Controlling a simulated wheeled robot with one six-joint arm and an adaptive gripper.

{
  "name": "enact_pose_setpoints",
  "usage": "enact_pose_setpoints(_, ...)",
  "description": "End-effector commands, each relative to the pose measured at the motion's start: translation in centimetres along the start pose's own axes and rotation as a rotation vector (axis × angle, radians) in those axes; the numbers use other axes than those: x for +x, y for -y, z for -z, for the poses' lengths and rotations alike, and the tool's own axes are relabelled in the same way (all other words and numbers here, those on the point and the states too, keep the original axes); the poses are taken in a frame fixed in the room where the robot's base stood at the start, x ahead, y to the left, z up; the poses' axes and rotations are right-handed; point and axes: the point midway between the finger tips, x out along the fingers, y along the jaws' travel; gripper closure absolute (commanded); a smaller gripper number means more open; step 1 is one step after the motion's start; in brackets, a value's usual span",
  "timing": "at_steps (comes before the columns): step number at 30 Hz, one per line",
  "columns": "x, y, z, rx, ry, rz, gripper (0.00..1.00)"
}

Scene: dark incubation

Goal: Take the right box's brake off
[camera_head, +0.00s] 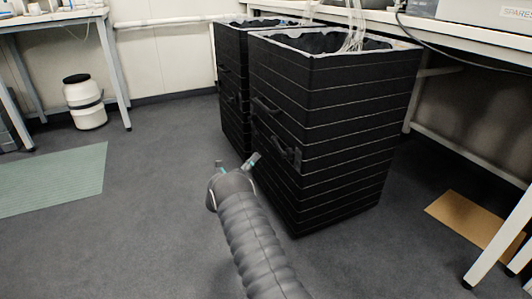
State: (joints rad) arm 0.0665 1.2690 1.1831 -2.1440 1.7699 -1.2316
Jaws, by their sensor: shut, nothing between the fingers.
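The right box (335,140) is a tall black bin with pale horizontal lines and an open, lined top. A dark handle (265,107) sits high on its left face. A dark lever-like fitting (287,152) is lower on that face, near the front corner; I cannot tell for certain that it is the brake, or its setting. My gripper (237,163) is shut and empty. In the picture it is just left of the lower fitting, in front of the box's left face, and I see no contact. The box's underside is hidden.
A similar black left box (232,85) stands close behind the right one. A bench (460,45) overhangs at the right, its white leg (500,240) near a brown mat (475,220). A white drum (85,102) and green mat (55,178) lie left. Floor between is clear.

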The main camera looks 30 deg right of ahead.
Motion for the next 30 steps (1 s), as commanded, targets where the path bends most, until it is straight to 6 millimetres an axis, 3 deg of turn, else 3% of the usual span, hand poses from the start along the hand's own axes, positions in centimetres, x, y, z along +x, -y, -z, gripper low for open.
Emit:
enact_pose_setpoints(3, -1.8, -1.0, -0.2, -0.001, -0.001, 0.002, 1.00)
enact_pose_setpoints(10, -3.8, -2.0, -0.6, -0.003, -0.002, 0.004, 1.00)
enact_pose_setpoints(30, -4.2, -2.2, -0.7, 0.016, -0.002, 0.004, 1.00)
